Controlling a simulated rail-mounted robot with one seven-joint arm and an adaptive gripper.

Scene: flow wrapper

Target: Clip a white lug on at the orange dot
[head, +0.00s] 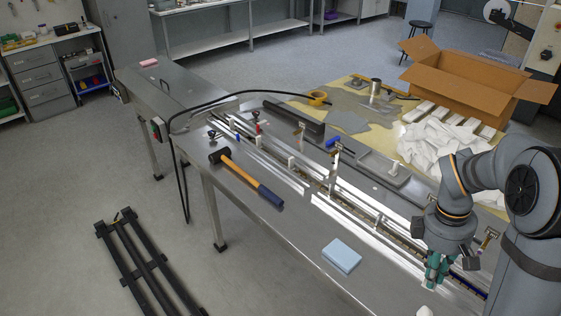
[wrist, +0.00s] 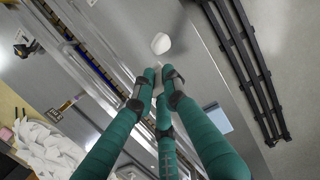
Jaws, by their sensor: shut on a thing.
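My gripper (head: 437,270) is over the near right part of the long steel machine bed, its green fingers pointing down. In the wrist view the fingertips (wrist: 158,82) come together on a small whitish piece, mostly hidden between them, which looks like a white lug. Other upright white lugs (head: 290,162) stand along the channel (head: 318,190) of the bed, one of them further right (head: 378,220). The chain (wrist: 88,62) runs to the left of the fingers in the wrist view. I cannot make out an orange dot in either view.
A rounded white thing (wrist: 161,43) lies on the steel beyond the fingertips. A blue pad (head: 342,256) and an orange-handled mallet (head: 250,182) lie on the front ledge. Behind the bed are crumpled white wrappers (head: 437,140) and an open cardboard box (head: 465,85).

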